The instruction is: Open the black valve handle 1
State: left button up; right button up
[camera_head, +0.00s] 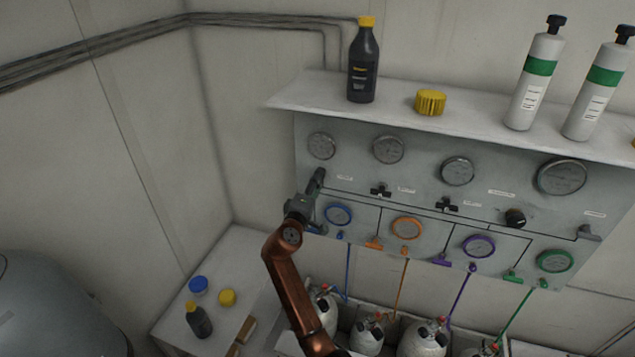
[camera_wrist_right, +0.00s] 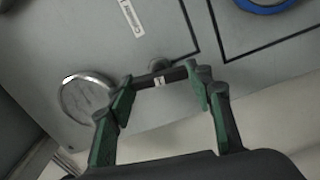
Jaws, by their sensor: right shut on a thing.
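The black valve handle 1 (camera_wrist_right: 162,77) is a dark bar with a small white label, mounted on the grey panel (camera_wrist_right: 155,35). In the right wrist view it spans crosswise between the green-padded fingers of my right gripper (camera_wrist_right: 161,82), which is shut on it with a finger at each end. In the head view my right gripper (camera_head: 317,184) is at the left end of the panel, under the leftmost gauge, and it hides the handle there. My left gripper is not in view.
Other black valves (camera_head: 380,191) sit farther right on the panel, with gauges (camera_head: 388,149) above and coloured rings (camera_head: 407,228) below. A shelf (camera_head: 300,92) overhangs the panel, holding a dark bottle (camera_head: 363,65) and white cylinders (camera_head: 535,80). Tanks (camera_head: 422,342) stand below.

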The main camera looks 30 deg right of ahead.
jog(key=shift+a, duration=0.1)
jog(key=o, duration=1.1)
jog(key=shift+w, duration=0.1)
jog(key=shift+o, duration=0.3)
jog(key=shift+a, duration=0.1)
jog(key=v, duration=0.7)
jog(key=shift+s, duration=0.25)
